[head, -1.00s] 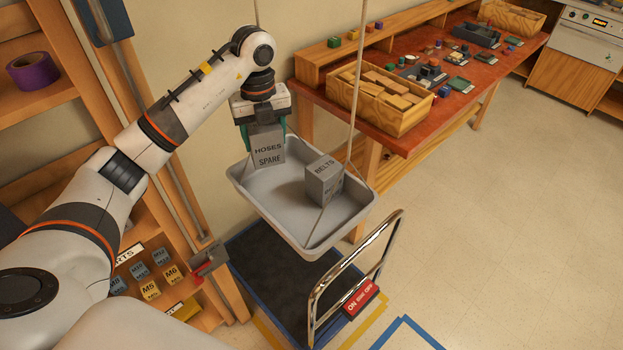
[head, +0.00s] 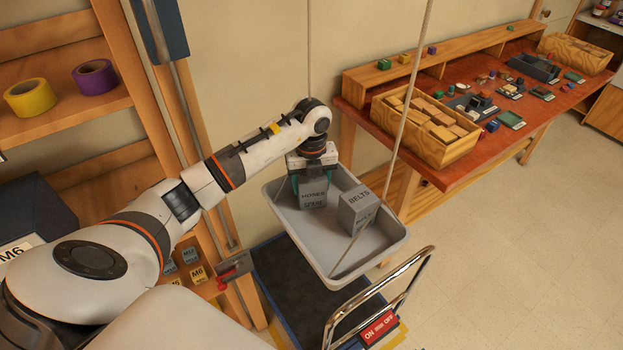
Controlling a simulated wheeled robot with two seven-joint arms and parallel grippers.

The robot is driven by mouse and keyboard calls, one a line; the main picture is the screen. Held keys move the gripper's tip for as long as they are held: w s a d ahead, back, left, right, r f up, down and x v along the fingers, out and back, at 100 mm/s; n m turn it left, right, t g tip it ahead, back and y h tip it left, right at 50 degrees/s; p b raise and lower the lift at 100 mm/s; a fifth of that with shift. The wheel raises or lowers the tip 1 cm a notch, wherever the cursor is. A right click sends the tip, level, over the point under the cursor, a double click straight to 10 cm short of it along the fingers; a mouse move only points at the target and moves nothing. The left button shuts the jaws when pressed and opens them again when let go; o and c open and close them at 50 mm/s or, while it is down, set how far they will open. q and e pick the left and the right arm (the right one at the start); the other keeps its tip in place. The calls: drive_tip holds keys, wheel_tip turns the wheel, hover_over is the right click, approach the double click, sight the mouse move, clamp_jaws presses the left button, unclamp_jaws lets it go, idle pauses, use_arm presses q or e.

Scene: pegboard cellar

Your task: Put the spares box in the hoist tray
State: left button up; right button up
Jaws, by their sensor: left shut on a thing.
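A grey box (head: 313,193) lettered HOSES and, less clearly, SPARE is between the teal fingers of my left gripper (head: 313,183). The gripper is shut on it and points down. The box is inside the outline of the grey hoist tray (head: 297,236), in its far left part; I cannot tell if its underside touches the tray floor. A second grey box (head: 357,210) lettered BELTS stands in the tray just right of it, with a narrow gap. The tray hangs from ropes. My right gripper does not show.
A dark-decked cart (head: 285,283) with a chrome handle (head: 378,297) is below the tray. A red-topped bench (head: 447,176) with a wooden bin of blocks (head: 427,129) is at right. Wooden shelves with tape rolls (head: 31,97) are at left. The floor at right is clear.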

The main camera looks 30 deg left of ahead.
use_arm(q)
drive_tip(key=o, duration=1)
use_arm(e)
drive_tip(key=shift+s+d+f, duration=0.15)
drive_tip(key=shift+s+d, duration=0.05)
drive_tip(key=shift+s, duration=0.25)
use_arm(q)
drive_tip(key=shift+r, duration=0.35)
wheel_tip(320, 180, up, 6)
drive_tip(key=b, duration=0.3)
drive_tip(key=shift+r, duration=0.25)
wheel_tip(320, 180, up, 5)
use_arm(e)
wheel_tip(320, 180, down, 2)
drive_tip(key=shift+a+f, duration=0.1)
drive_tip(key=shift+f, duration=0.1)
